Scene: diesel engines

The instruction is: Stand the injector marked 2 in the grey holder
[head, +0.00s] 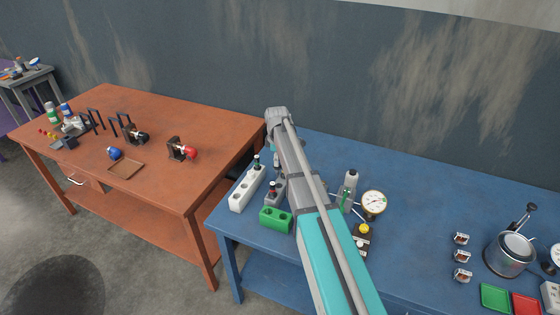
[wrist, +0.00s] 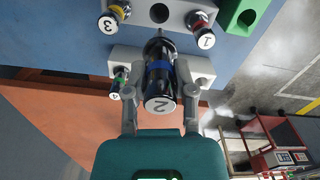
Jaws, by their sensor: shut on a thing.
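The injector marked 2 (wrist: 160,75) is black with a blue band and a white numbered cap. My gripper (wrist: 158,92) is shut on it, one finger on each side, with the cap facing the wrist camera. The grey holder (wrist: 178,14) is at the top of the wrist view, with injector 3 (wrist: 108,20) at left, injector 1 (wrist: 201,30) at right and an empty hole between. Injector 2's lower end points towards that hole; the gap between them is unclear.
The white holder (head: 240,198) stands left of the grey one on the blue table (head: 330,150); an injector marked 4 (wrist: 117,85) is in it. A green holder (head: 275,219) stands in front. A bottle (head: 349,185) and a gauge (head: 374,202) stand right of my arm.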

